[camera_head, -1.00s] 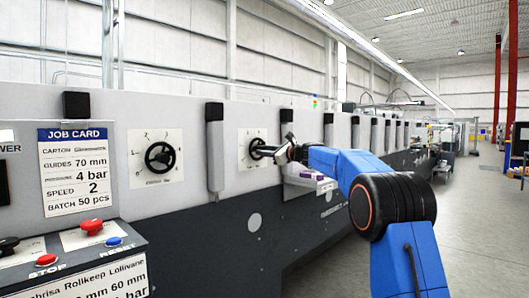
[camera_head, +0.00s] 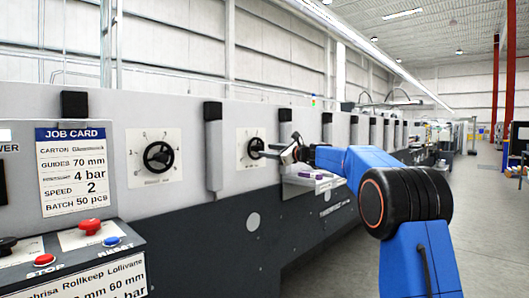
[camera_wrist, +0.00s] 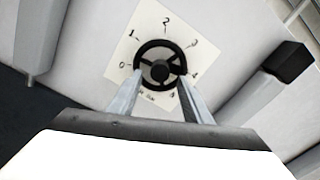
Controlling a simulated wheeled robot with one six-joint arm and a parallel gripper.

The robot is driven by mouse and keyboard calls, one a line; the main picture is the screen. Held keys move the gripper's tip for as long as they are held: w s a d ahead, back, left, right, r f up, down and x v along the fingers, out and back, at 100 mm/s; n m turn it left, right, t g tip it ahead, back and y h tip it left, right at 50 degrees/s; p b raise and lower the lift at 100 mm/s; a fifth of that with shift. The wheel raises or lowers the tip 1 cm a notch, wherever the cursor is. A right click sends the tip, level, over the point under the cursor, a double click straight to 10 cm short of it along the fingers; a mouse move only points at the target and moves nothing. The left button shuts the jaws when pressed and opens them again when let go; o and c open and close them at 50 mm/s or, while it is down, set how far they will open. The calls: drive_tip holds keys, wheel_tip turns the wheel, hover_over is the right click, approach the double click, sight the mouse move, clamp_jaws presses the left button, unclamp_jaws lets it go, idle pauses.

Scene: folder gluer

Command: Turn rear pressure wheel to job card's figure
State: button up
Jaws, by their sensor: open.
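The job card (camera_head: 74,171) on the machine reads pressure 4 bar, guides 70 mm and speed 2. A black handwheel (camera_head: 257,148) on a white dial plate is by my gripper (camera_head: 272,153). In the wrist view the same handwheel (camera_wrist: 160,44) sits on a plate (camera_wrist: 118,58) numbered 0 to 4. A dark spoke or mark on it points right, towards the 4; its exact reading is unclear. My open gripper (camera_wrist: 160,80) has its fingertips at either side of the wheel's lower rim; contact cannot be told. A second handwheel (camera_head: 158,156) is nearer, with its own dial.
A control box with a red stop button (camera_head: 90,226) and a blue reset button (camera_head: 111,241) stands at lower left. Black-topped grey posts (camera_head: 213,145) jut from the machine side. A tray (camera_head: 312,179) lies below my gripper. Open floor is at right.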

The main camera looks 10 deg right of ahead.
drive_tip(key=v, duration=1.3)
drive_tip(key=shift+s+d, duration=0.25)
drive_tip(key=shift+s, duration=0.1)
